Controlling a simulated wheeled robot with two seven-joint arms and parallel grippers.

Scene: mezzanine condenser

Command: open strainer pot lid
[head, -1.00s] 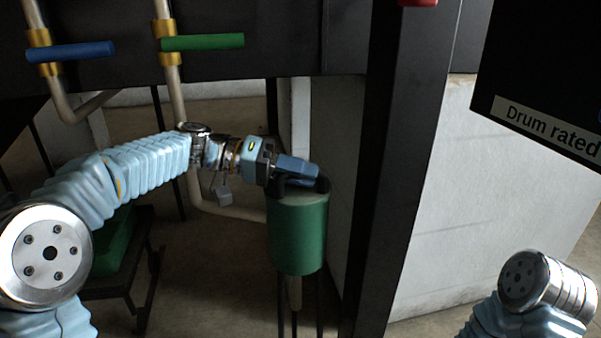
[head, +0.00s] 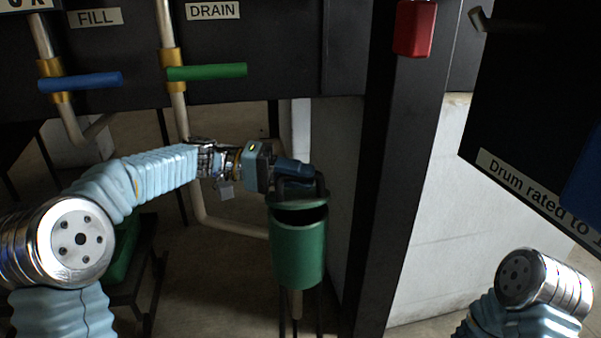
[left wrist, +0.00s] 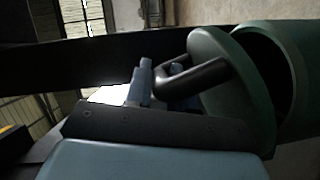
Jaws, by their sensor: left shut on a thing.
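The strainer pot (head: 299,250) is a green cylinder on a thin stand, right of centre in the head view. Its lid (head: 296,197) is tilted up at the back, and a dark opening shows between lid and rim. In the left wrist view the lid (left wrist: 228,88) stands at an angle to the pot (left wrist: 300,70), whose dark inside shows. My left gripper (head: 295,172) is shut on the lid's black bar handle (left wrist: 205,77), with its blue fingers around it (left wrist: 158,82). My right gripper is out of view; only part of that arm shows at the lower right.
A dark post (head: 395,180) stands just right of the pot. Above are a blue valve handle (head: 80,82) labelled FILL and a green one (head: 207,72) labelled DRAIN. A red box (head: 413,28) is on the post. A pale pipe (head: 225,226) runs behind the pot.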

